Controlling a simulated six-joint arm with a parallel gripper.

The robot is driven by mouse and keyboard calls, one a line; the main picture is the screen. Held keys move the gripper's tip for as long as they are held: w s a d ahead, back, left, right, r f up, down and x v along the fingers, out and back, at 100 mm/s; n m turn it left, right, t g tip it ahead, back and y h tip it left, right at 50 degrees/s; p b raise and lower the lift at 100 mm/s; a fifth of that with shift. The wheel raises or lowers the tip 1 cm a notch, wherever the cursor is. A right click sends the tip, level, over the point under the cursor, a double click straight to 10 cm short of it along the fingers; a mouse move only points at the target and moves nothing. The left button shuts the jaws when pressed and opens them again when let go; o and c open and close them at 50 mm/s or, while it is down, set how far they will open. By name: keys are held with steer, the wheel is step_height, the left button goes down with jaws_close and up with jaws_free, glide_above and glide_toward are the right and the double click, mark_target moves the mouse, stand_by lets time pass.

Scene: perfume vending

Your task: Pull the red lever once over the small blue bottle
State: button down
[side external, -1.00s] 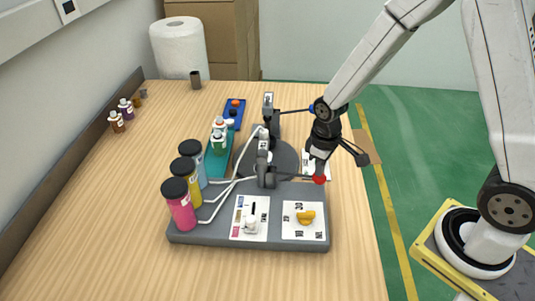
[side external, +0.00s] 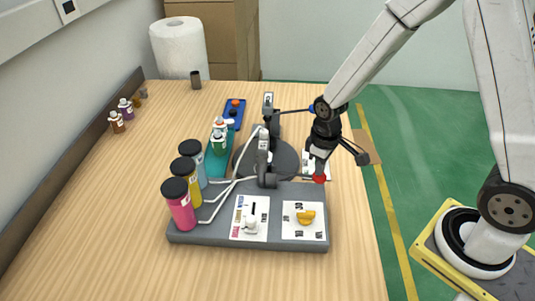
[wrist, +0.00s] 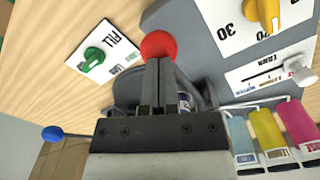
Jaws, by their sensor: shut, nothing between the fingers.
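The red lever's ball (side external: 318,179) sticks out to the right of the grey dispenser base, on a thin dark rod. It also shows in the wrist view (wrist: 158,45). My gripper (side external: 316,172) is shut and empty, with its fingertips at the top of the red ball, apparently touching it. In the wrist view the closed fingers (wrist: 160,68) end right against the ball. A small bottle with a bluish-white label (wrist: 184,101) shows partly behind the fingers on the dark round plate. Most of it is hidden, and I cannot make it out in the side view.
A blue-knobbed lever (wrist: 52,134) and a green dial (wrist: 94,57) lie near my gripper. A yellow dial (side external: 305,217) and white slider knob (side external: 250,225) are on the base. Pink (side external: 180,208), yellow and blue tanks stand left. The front table is clear.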

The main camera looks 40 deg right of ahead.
step_height(320, 180, up, 8)
steer(key=shift+r, duration=0.25)
stand_by(1.0)
steer(key=shift+s, duration=0.1)
stand_by(0.9)
steer(key=s+f+m+t, duration=0.1)
steer(key=s+m+t, duration=0.1)
steer(key=s, duration=0.4)
steer(key=shift+s+d+m+t, duration=0.25)
steer(key=shift+m+t, duration=0.05)
steer(key=shift+m, duration=0.2)
stand_by(1.3)
